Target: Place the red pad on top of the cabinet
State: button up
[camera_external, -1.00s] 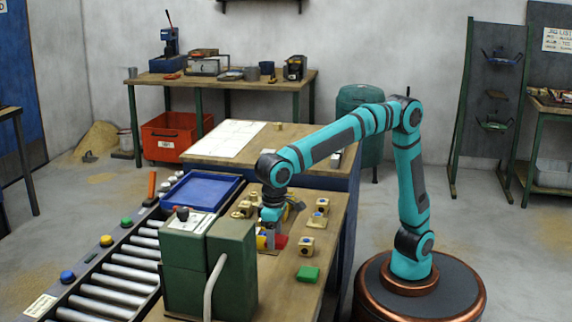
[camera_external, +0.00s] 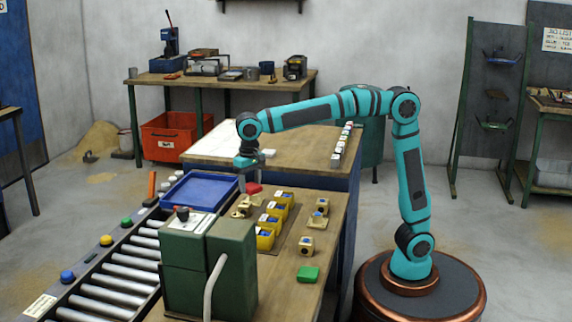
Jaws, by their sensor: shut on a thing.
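The red pad (camera_external: 254,189) is held by my gripper (camera_external: 249,184), above the far part of the wooden workbench (camera_external: 330,203). My gripper points down and is shut on the pad; its fingers are small and partly unclear here. The cabinet (camera_external: 290,145), with a wooden top and dark blue sides, stands just behind the workbench. The pad shows in front of the cabinet's near edge in the picture; its exact height relative to the top is hard to tell.
A white sheet (camera_external: 218,139) lies on the cabinet's left part, and a row of small blocks (camera_external: 342,140) along its right edge. Its middle looks clear. Yellow bins (camera_external: 265,239), a green pad (camera_external: 308,274), a blue tray (camera_external: 203,190) and a green machine (camera_external: 209,265) are nearby.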

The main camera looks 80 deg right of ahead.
jog(key=w+d+r+m, duration=0.1)
jog(key=d+m, duration=0.1)
jog(key=d, duration=0.7)
jog(key=w+d+r+m, duration=0.1)
jog(key=w+d, duration=0.1)
jog(key=d, duration=0.6)
jog(key=m, duration=0.9)
send_near(312, 151)
jog(key=shift+f, duration=3.25)
jog(key=o, duration=0.6)
jog(key=shift+f, duration=0.15)
jog(key=shift+c, duration=0.2)
jog(key=o, duration=0.4)
jog(key=shift+o, duration=0.2)
